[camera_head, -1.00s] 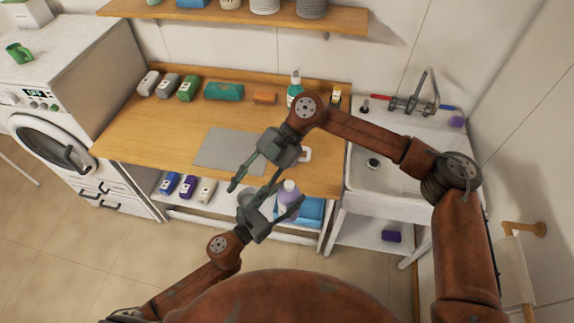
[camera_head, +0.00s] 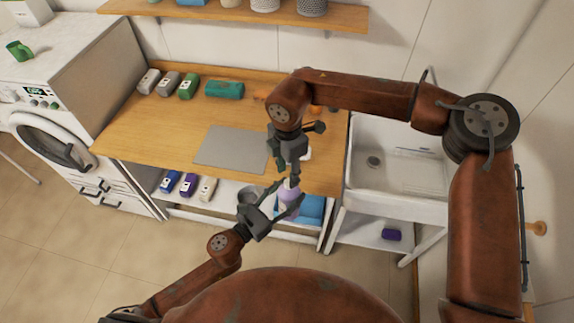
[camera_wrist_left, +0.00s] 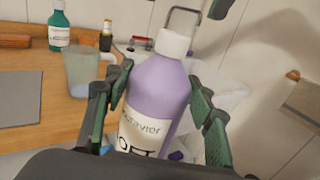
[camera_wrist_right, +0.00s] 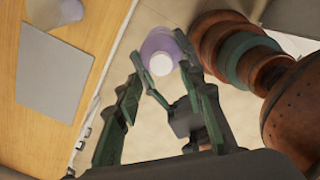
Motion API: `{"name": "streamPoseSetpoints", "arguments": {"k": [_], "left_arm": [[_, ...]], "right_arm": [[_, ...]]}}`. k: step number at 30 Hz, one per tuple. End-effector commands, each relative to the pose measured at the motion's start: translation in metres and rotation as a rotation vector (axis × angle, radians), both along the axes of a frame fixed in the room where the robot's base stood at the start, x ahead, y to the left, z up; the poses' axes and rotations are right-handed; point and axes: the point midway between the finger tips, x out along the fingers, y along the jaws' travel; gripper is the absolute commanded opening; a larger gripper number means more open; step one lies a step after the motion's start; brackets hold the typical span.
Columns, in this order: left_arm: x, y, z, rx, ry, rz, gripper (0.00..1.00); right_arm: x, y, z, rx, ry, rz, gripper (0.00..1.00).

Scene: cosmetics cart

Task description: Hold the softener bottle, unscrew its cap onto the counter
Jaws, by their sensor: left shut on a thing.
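The softener bottle is purple with a white cap and label. In the left wrist view the bottle (camera_wrist_left: 162,88) stands nearly upright between the fingers of my left gripper (camera_wrist_left: 158,94), with its white cap (camera_wrist_left: 174,44) on top. In the head view my left gripper (camera_head: 284,198) is shut on the bottle (camera_head: 289,194) in front of the counter (camera_head: 160,130). My right gripper (camera_head: 287,170) points down above the bottle. In the right wrist view its fingers (camera_wrist_right: 160,72) are apart and empty, with the cap (camera_wrist_right: 161,64) beyond and between the tips.
A grey mat (camera_head: 232,148) lies on the counter, with clear wood to its left. Several packages, including a green one (camera_head: 188,86), stand at the back. A translucent cup (camera_wrist_left: 90,68) and a green bottle (camera_wrist_left: 59,28) show in the left wrist view. A sink (camera_head: 385,170) is at right.

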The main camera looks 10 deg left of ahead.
Motion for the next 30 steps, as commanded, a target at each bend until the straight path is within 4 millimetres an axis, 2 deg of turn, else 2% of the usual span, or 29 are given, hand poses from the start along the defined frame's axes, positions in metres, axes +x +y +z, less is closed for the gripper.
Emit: {"name": "streamPoseSetpoints", "arguments": {"k": [3,9,20,30], "left_arm": [[0.000,0.000,0.002,-0.001,-0.003,-0.001,0.00],[0.000,0.000,0.002,-0.001,-0.003,-0.001,0.00],[0.000,0.000,0.002,-0.001,-0.003,-0.001,0.00],[0.000,-0.001,0.002,-0.001,-0.003,-0.002,0.00]], "right_arm": [[-0.001,0.000,-0.018,0.000,0.001,0.002,0.36],[-0.001,0.001,-0.036,0.002,0.001,0.002,0.36],[0.000,0.001,-0.040,0.002,0.001,0.002,0.36],[0.000,0.001,-0.040,0.002,0.001,0.002,0.12]]}}
